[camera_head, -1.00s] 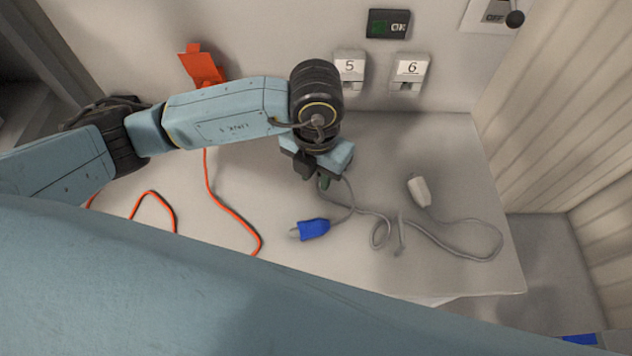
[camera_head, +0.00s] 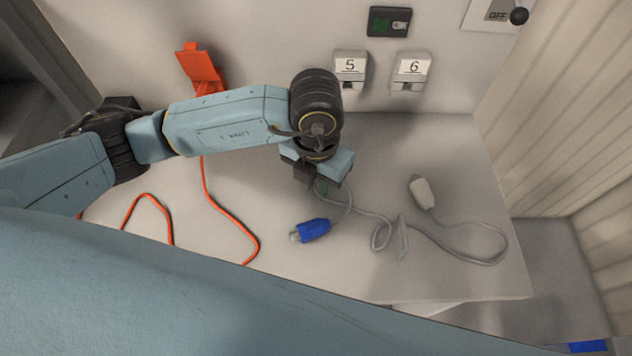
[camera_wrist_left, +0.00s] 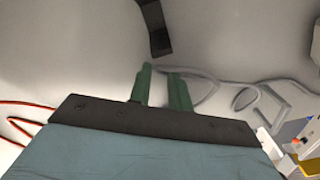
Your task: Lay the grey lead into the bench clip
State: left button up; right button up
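The grey lead (camera_head: 470,258) lies in loose curves on the bench (camera_head: 290,270). It has a blue plug (camera_head: 313,230) near the middle and a pale grey connector (camera_head: 422,192) to the right. My left gripper (camera_head: 320,187) points down over the lead, close to where it bends up from the blue plug. In the left wrist view, its green fingers (camera_wrist_left: 163,88) stand apart with a gap. The lead (camera_wrist_left: 200,97) shows behind and beside the right finger; I see no grip on it. A dark strip (camera_wrist_left: 155,28) shows ahead; I cannot tell whether it is the bench clip. My right gripper is out of view.
An orange cable (camera_head: 228,220) and orange holder (camera_head: 200,68) are at left. Sockets labelled 5 (camera_head: 350,68) and 6 (camera_head: 412,70), a green-lit panel (camera_head: 389,22) and an OFF switch (camera_head: 497,15) are on the back wall. The bench's right front is clear.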

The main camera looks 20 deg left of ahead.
pick_arm(q)
grip_shut()
jog(key=shift+r+p, duration=2.1)
jog(key=shift+r, duration=0.95)
jog(key=shift+f, duration=0.1)
